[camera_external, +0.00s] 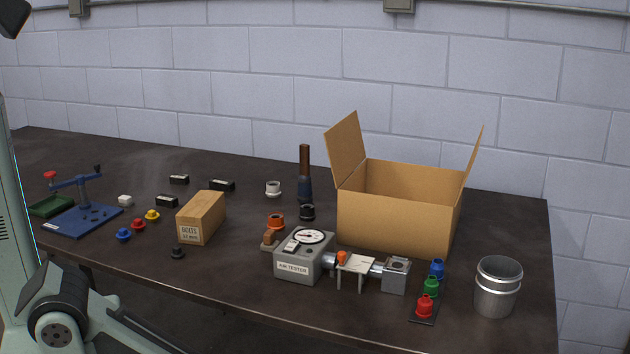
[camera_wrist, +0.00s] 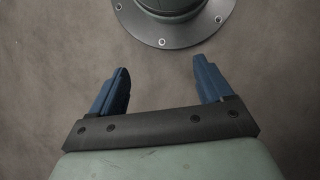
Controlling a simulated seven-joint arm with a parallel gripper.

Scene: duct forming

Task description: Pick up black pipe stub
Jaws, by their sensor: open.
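A short black cylindrical piece (camera_external: 307,212) stands on the dark table in the external view, left of the open cardboard box; it looks like the black pipe stub. A smaller black piece with a wide base (camera_external: 178,252) lies near the front edge. My gripper (camera_wrist: 160,68) shows in the wrist view with its two blue fingers apart and nothing between them. The wrist view shows a bare brown-grey surface and part of a round bolted base, with no pipe stub. The gripper's fingers do not show in the external view.
An open cardboard box (camera_external: 398,222) stands right of the black piece. An air tester (camera_external: 304,257) is in front of it. A white stub (camera_external: 273,188) and a tall brown-and-blue tool (camera_external: 305,170) stand behind. A bolts box (camera_external: 201,217) is to the left. A metal bin (camera_external: 497,287) is far right.

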